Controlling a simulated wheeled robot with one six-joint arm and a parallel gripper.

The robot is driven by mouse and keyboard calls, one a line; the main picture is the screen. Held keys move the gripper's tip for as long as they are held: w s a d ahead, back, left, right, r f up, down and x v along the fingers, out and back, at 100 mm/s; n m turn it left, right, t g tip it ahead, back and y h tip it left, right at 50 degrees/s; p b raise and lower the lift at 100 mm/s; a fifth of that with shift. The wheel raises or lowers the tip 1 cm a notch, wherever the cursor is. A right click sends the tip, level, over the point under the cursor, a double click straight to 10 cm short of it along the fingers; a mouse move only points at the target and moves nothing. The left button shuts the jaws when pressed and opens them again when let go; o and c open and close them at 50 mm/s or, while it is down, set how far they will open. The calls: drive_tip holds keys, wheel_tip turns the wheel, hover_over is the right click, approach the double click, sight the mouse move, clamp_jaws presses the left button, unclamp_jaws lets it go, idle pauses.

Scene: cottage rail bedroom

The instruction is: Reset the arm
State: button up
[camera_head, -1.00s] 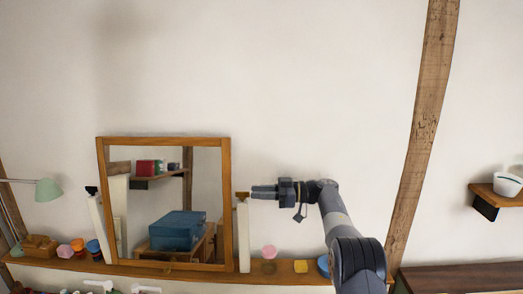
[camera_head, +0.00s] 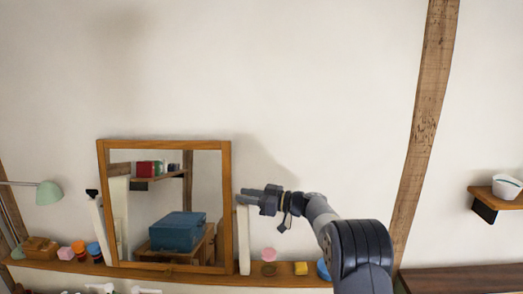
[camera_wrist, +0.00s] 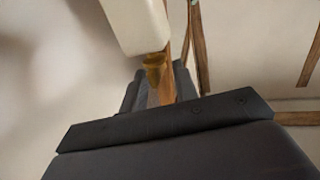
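My gripper (camera_head: 243,194) points left at the top of a white post (camera_head: 244,240), just right of the wood-framed mirror (camera_head: 226,200). Its two fingers look slightly apart in the head view. In the wrist view my gripper (camera_wrist: 160,100) shows as dark finger parts close to the camera. A white block, likely the post (camera_wrist: 137,22), comes down from above with a small amber-brown piece (camera_wrist: 155,68) at its end, by the fingers. I cannot tell whether the fingers touch that piece. In the head view the fingers hide the post's top.
A wooden ledge (camera_head: 205,277) runs along the wall under the mirror. On it lie a pink piece (camera_head: 268,254), a yellow block (camera_head: 301,268) and a blue disc (camera_head: 323,268). A wooden beam (camera_head: 420,150) stands at the right. The wall above is clear.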

drive_tip(key=shift+s+a+m+t+h, duration=0.1)
drive_tip(key=shift+s+m+t+h, duration=0.1)
drive_tip(key=shift+m+t+h, duration=1.05)
drive_tip(key=shift+s+a+m+t+h, duration=0.15)
drive_tip(key=shift+m+t+h, duration=0.2)
drive_tip(key=shift+m+t, duration=1.05)
drive_tip(key=shift+t+h, duration=0.4)
drive_tip(key=shift+t, duration=0.45)
drive_tip(key=shift+d, duration=0.1)
